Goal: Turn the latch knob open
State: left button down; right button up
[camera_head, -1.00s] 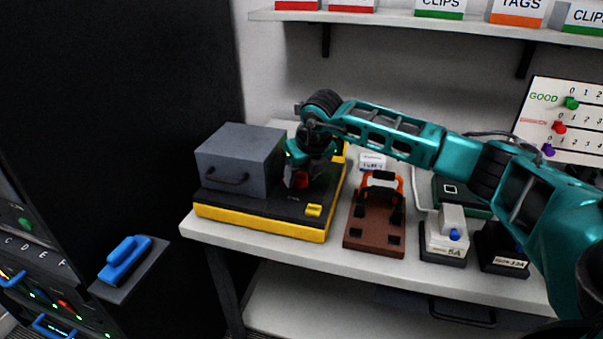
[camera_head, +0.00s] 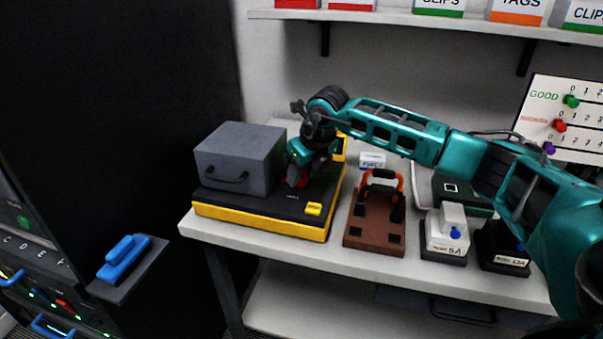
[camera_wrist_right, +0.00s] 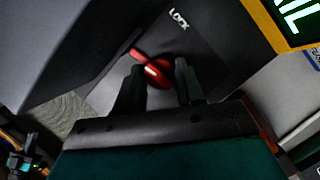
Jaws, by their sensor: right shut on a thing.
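The red latch knob (camera_wrist_right: 155,72) sits on the black top of the yellow-edged box, beside the word LOCK in the right wrist view. In the head view only a bit of the red knob (camera_head: 303,182) shows, partly hidden by my gripper. My right gripper (camera_wrist_right: 157,78) is shut on the knob, with a dark finger on each side of it. It also shows in the head view (camera_head: 298,172), tilted down over the box (camera_head: 265,228). My left gripper is not in view.
A grey drawer box (camera_head: 238,155) stands on the device, close left of my gripper. A brown fixture (camera_head: 375,228) with an orange handle stands to the right.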

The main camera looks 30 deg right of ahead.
jog(key=n+y, duration=0.1)
jog(key=n, duration=0.2)
jog(key=shift+w+d+n+y, duration=0.1)
jog(key=shift+n+y, duration=0.2)
jog(key=n+g+y+b, duration=0.1)
jog(key=n, duration=0.3)
jog(key=shift+w+d+r+n, duration=0.1)
jog(key=shift+n, duration=0.2)
jog(key=n+g+y, duration=0.1)
jog(key=n, duration=0.1)
jog(key=shift+n, duration=0.4)
jog(key=n+g+b, duration=0.1)
jog(key=n, duration=0.2)
jog(key=shift+w, duration=0.1)
jog(key=shift+n+g+y+b, duration=0.35)
jog(key=shift+n+g, duration=0.15)
jog(key=shift+n, duration=0.4)
jog(key=o, duration=1)
